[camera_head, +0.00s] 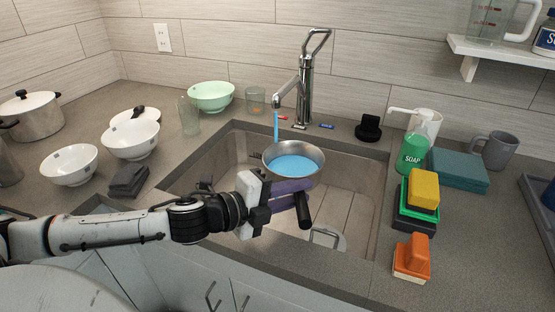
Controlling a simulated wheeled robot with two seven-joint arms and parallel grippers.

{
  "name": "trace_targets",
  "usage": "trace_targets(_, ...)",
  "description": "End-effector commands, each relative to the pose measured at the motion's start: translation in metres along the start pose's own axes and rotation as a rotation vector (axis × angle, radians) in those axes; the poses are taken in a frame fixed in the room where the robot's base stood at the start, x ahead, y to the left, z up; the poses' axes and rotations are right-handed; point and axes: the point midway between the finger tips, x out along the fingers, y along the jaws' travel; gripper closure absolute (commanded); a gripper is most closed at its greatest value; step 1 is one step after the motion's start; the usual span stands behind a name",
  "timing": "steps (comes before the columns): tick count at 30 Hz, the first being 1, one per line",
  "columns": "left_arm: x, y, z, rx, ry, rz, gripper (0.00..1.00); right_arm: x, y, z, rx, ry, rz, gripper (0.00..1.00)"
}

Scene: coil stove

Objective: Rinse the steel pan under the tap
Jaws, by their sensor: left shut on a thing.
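The steel pan (310,150) is held level over the sink (225,158), under the spout of the chrome tap (307,85). A blue stream of water (276,125) runs from the spout into the pan. Blue water (293,167) covers the pan's bottom. My left gripper (288,199) comes in from the left and is shut on the pan's handle (303,210). The handle's dark end sticks out beyond the fingers, and the rest is partly hidden by the gripper. My right gripper is not in view.
A green soap bottle (412,152), a yellow sponge (424,188) and an orange-handled brush (411,255) stand right of the sink. White bowls (69,165), a glass (188,115) and a green bowl (211,96) stand to the left. The sink below the pan has free room.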

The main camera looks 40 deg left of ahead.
Motion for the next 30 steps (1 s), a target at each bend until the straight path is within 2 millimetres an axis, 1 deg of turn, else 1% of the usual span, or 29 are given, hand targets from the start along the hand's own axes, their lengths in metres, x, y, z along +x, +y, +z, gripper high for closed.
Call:
trace_targets(1, 0.000, -0.004, 0.000, 0.007, 0.001, -0.008, 1.00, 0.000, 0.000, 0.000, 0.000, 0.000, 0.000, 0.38)
trace_targets(5, -0.001, -0.007, -0.003, 0.006, 0.002, -0.008, 1.00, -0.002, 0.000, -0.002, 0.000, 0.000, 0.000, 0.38)
trace_targets(11, -0.005, -0.019, -0.018, 0.006, 0.003, -0.010, 1.00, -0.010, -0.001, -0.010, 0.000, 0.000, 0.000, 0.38)
trace_targets(22, -0.012, -0.035, -0.045, 0.007, 0.003, -0.011, 1.00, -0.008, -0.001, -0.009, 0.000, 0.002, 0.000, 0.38)
trace_targets(27, -0.014, -0.040, -0.051, 0.006, 0.002, -0.010, 1.00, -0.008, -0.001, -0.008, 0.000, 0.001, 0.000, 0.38)
trace_targets(30, -0.014, -0.040, -0.052, 0.006, 0.001, -0.008, 1.00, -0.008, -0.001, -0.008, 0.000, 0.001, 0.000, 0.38)
